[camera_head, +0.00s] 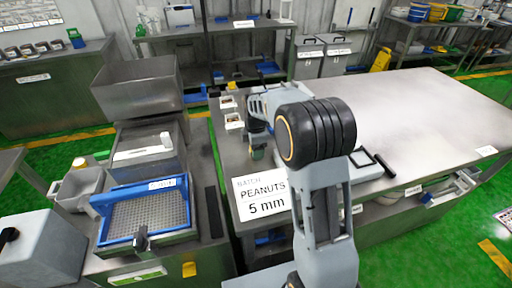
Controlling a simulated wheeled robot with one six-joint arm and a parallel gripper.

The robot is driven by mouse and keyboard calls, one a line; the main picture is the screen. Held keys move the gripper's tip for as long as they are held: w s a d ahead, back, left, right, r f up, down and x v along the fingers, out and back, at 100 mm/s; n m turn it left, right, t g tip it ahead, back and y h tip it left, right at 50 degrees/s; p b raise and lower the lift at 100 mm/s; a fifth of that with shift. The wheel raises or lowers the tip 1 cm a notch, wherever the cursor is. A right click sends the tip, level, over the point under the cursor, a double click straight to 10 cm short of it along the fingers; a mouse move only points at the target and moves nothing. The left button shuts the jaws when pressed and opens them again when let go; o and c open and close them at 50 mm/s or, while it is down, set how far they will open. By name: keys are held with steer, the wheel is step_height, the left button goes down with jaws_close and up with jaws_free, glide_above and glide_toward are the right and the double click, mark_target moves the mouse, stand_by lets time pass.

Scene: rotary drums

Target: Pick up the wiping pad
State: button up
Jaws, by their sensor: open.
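My arm rises at the front and bends at a black elbow. Its forearm reaches away over the left end of the steel table (430,112). My gripper (258,141) is at the wrist end, left of the elbow, low over the dark strip of the table. It is small and partly hidden, and it is open. A small green and yellowish item (259,153) shows right at its tip. It may be the wiping pad, but I cannot tell for sure, nor whether the gripper touches it.
Two small white-rimmed boxes (233,122) are left of my wrist. A blue-framed sieve (147,212) sits on the machine at left. A black-handled frame (376,162) lies right of my arm. The table's right side is clear.

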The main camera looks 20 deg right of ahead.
steer(key=shift+c, duration=0.4)
steer(key=c, duration=0.9)
steer(key=shift+r, duration=0.15)
steer(key=shift+c, duration=0.2)
steer(key=shift+r, duration=0.3)
step_height(320, 180, up, 2)
steer(key=shift+r, duration=0.1)
steer(key=s+r, duration=1)
steer(key=s, duration=0.4)
steer(key=shift+a+b, duration=0.25)
steer(key=shift+b, duration=0.05)
